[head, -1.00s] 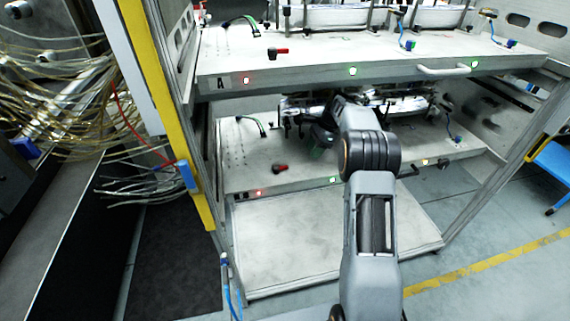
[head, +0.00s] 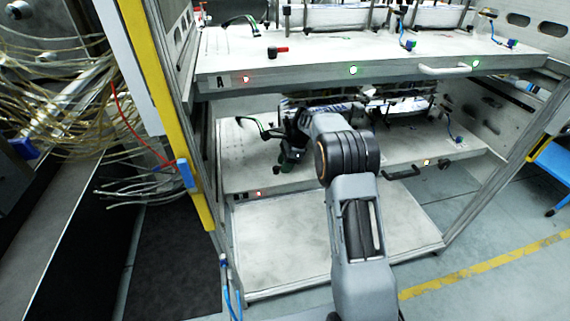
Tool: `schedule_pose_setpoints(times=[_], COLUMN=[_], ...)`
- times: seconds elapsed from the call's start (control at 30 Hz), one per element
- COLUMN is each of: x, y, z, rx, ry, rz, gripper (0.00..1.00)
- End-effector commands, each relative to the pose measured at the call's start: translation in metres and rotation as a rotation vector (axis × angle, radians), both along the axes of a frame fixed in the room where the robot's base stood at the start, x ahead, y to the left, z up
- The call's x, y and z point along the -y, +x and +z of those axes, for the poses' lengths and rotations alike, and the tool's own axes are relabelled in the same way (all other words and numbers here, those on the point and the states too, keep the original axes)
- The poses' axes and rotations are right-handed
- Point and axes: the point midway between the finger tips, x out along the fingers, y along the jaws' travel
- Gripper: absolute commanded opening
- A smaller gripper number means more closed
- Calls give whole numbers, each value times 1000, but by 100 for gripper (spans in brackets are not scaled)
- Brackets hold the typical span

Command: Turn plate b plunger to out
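Plate B (head: 245,178) is the lower shelf plate, with a red light (head: 258,194) and a yellow light (head: 427,162) on its front edge. My gripper (head: 287,162) is over the left part of plate B, pointing down. It covers the spot where plate B's red-handled plunger showed earlier, so the plunger is hidden now. I cannot tell whether the fingers touch it or how far they are apart.
Plate A (head: 330,60) lies above plate B, with its own red plunger (head: 278,51) and a pale handle (head: 442,70). Plate B's black handle (head: 401,174) sticks out at the right. A yellow post (head: 165,100) stands left. An empty bottom shelf (head: 300,240) lies below.

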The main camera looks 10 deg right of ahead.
Motion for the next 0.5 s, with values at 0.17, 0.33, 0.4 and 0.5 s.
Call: schedule_pose_setpoints(times=[0.17,0.33,0.4,0.5], x=[0,0,0,0], y=[0,0,0,0], z=[0,0,0,0], rx=[0,0,0,0], ry=[0,0,0,0], rz=[0,0,0,0], gripper=[38,27,20,11])
